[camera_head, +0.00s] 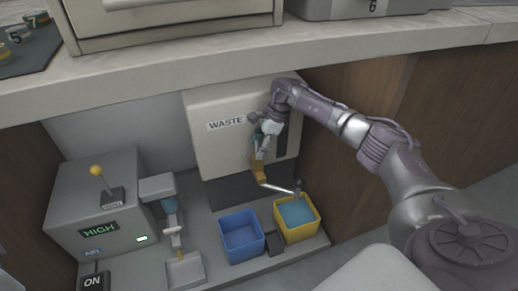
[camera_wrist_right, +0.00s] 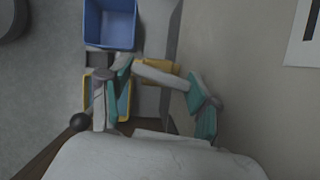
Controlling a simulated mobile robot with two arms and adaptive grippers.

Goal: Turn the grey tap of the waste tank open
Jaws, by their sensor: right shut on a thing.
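The waste tank (camera_head: 228,155) is a pale box under the counter with a WASTE label. A brass-coloured fitting (camera_head: 259,170) shows at its front, with a thin grey pipe (camera_head: 278,187) reaching over the yellow bin. My right gripper (camera_head: 265,141) is at the tank's front, above the fitting. The right wrist view shows its teal-padded fingers (camera_wrist_right: 162,92) around the grey tap (camera_wrist_right: 160,75). It is shut on the tap, whose handle is mostly hidden by the fingers in the head view. My left gripper is not in view.
The yellow bin (camera_head: 279,231) holds something blue. An empty-looking blue bin (camera_head: 242,256) stands left of it. A grey machine (camera_head: 75,213) with a yellow-knobbed lever and HIGH display is farther left. The counter edge (camera_head: 230,69) overhangs the tank.

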